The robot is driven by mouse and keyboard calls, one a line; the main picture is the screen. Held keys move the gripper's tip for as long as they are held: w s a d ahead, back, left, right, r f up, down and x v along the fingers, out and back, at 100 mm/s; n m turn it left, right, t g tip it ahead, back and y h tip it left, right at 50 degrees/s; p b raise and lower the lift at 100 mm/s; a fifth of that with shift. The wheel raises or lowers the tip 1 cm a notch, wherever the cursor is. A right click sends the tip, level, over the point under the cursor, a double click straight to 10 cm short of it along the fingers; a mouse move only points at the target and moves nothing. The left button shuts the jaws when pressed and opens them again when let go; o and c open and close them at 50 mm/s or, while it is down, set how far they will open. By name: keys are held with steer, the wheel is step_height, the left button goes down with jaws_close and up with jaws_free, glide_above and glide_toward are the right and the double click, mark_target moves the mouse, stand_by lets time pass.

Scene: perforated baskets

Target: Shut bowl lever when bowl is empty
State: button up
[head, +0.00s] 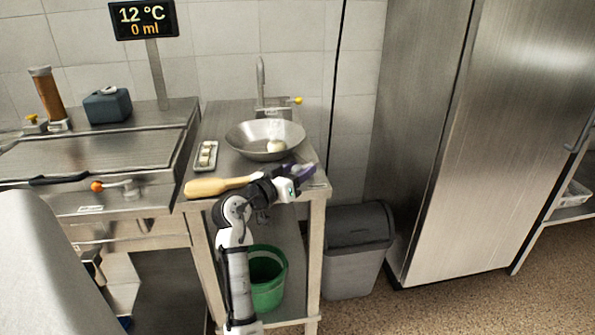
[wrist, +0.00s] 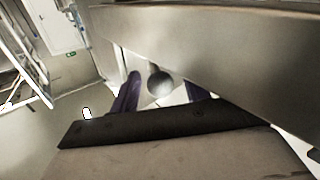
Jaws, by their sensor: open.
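A wide metal bowl (head: 245,133) sits on the steel counter below a tap (head: 261,80). A pale rounded lump (head: 276,146) shows inside the bowl, toward its right. A small yellow-tipped lever (head: 296,100) sticks out to the right at the tap's base. My gripper (head: 305,171) is at the counter's front right, just in front of the bowl. Its purple fingers are apart in the wrist view (wrist: 161,92). A grey round knob (wrist: 160,82) shows between them there; I cannot tell whether it is a lever end or whether the fingers touch it.
A display (head: 144,19) reads 12 °C and 0 ml. A tan club-shaped object (head: 215,187) and a small tray (head: 206,156) lie left of my gripper. A green bucket (head: 268,279) stands below, a grey bin (head: 355,250) to the right. An orange-knobbed handle (head: 115,186) is at left.

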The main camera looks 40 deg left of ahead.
steer(key=s+b, duration=0.2)
steer(key=s, duration=1.1)
steer(key=shift+s, duration=0.4)
steer(key=shift+o, duration=0.3)
steer(key=d+n+g+y+p, duration=0.1)
steer(key=d+n+y+p, duration=0.3)
steer(key=d+y+p, duration=0.4)
steer(key=shift+n+h, duration=0.3)
steer(key=shift+h, duration=0.2)
steer(key=p+x, duration=0.1)
steer(key=x, duration=0.3)
steer(key=a+p+x, duration=0.1)
steer(key=x, duration=0.4)
steer(key=a+p+x, duration=0.1)
steer(key=p+x, duration=0.1)
steer(key=x, duration=0.3)
steer(key=shift+s+f, duration=0.25)
steer(key=shift+s, duration=0.05)
jaws_close()
